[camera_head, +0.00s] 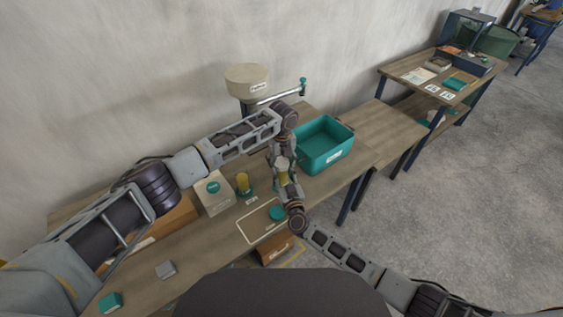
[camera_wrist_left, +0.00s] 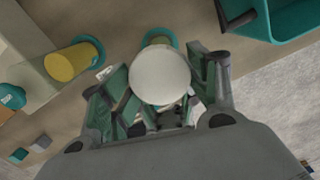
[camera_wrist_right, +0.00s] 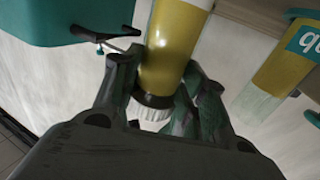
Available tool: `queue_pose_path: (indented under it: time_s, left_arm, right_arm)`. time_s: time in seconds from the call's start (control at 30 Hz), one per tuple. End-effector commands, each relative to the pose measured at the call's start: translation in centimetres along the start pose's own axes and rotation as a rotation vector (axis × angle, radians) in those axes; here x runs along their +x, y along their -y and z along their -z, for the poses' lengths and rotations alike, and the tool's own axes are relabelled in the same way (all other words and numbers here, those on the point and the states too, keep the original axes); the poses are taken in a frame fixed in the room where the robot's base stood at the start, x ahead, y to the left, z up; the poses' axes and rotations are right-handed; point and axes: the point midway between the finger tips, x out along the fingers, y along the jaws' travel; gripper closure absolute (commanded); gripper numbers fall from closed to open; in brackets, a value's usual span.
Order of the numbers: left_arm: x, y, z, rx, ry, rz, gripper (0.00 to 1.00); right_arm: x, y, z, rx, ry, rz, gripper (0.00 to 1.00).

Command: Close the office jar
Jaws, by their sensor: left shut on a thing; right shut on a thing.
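The office jar is a yellow cylinder (camera_head: 284,176) with a white round lid (camera_head: 282,162) at its top. My left gripper (camera_wrist_left: 158,92) comes from above with its fingers on either side of the white lid, which also shows in the left wrist view (camera_wrist_left: 160,76). My right gripper (camera_wrist_right: 160,90) is closed around the jar's yellow body (camera_wrist_right: 171,45). In the right wrist view the ridged lid (camera_wrist_right: 153,108) sits against the end of the body. I cannot tell whether it is tightened. The fingers hide part of the jar.
A second yellow jar (camera_head: 242,181) stands on a teal base to the left. A teal bin (camera_head: 325,158) is behind and right. A teal disc (camera_head: 277,213) lies in a marked rectangle at the front. A beige box (camera_head: 214,193) and a round container (camera_head: 247,82) are nearby.

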Motion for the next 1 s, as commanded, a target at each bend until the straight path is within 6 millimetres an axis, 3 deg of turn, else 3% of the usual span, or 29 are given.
queue_pose_path:
  time_s: [0.03,0.1,0.13,0.2,1.0]
  left_arm:
    - [0.99,-0.52,-0.01,-0.004,-0.001,-0.010,0.58]
    - [0.99,-0.53,-0.01,-0.004,-0.001,-0.010,0.58]
    - [0.99,-0.53,-0.01,-0.004,-0.001,-0.010,0.37]
    - [0.97,-0.53,-0.02,-0.005,-0.001,-0.010,0.28]
    - [0.34,-0.16,0.09,-0.001,-0.003,-0.003,0.28]
  right_arm:
    - [0.02,0.58,0.47,0.005,-0.009,0.007,1.00]
    - [0.03,0.58,0.48,0.005,-0.009,0.007,1.00]
    - [0.03,0.58,0.49,0.005,-0.009,0.007,1.00]
    - [0.04,0.58,0.49,0.006,-0.009,0.007,1.00]
    - [0.13,0.12,0.38,0.003,-0.006,0.001,1.00]
